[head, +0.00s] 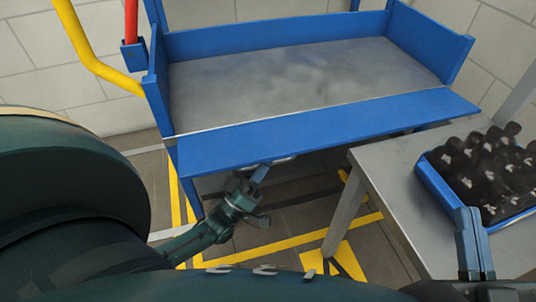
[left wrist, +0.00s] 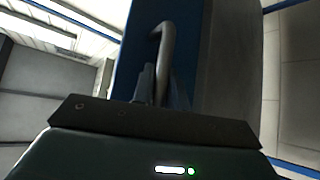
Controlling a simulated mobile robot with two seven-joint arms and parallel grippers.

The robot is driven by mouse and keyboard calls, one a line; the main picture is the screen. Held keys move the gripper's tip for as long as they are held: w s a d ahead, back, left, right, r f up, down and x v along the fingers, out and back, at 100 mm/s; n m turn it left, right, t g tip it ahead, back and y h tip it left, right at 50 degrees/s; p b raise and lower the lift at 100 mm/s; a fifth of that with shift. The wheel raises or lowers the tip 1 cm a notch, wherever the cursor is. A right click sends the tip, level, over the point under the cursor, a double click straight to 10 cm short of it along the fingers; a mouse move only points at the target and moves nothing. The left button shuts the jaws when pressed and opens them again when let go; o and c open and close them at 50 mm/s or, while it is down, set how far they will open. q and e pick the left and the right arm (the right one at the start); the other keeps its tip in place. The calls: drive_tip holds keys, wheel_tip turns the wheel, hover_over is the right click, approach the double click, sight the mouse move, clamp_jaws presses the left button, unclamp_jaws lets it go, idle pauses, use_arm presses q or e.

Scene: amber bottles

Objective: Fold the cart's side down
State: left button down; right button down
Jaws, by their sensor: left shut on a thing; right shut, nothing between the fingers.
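The blue cart's near side panel (head: 330,124) is folded outward from the grey cart bed (head: 300,75); its broad face shows from above, and I cannot tell its exact angle. Its handle (head: 283,160) shows just under the front edge. My left gripper (head: 262,172) is below that edge, shut on the handle. In the left wrist view the bent grey handle (left wrist: 166,45) runs down between the fingers (left wrist: 152,85) against the blue panel (left wrist: 184,50). My right gripper (head: 467,213) is shut and empty, in front of the bottle crate.
A grey table (head: 385,165) stands right of the cart, close to the panel's right end. On it a blue crate (head: 433,185) holds several dark bottles (head: 485,170). A yellow rail (head: 85,50) rises left of the cart. Yellow lines mark the floor.

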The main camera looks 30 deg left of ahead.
use_arm(q)
drive_tip(key=shift+f, duration=0.45)
use_arm(e)
drive_tip(key=shift+w+r+n+y, duration=0.3)
drive_tip(key=shift+r, duration=0.3)
use_arm(q)
drive_tip(key=c, duration=1.4)
unclamp_jaws()
drive_tip(key=shift+a, duration=0.1)
use_arm(e)
drive_tip(key=shift+f, duration=0.2)
use_arm(q)
drive_tip(key=v, duration=1.3)
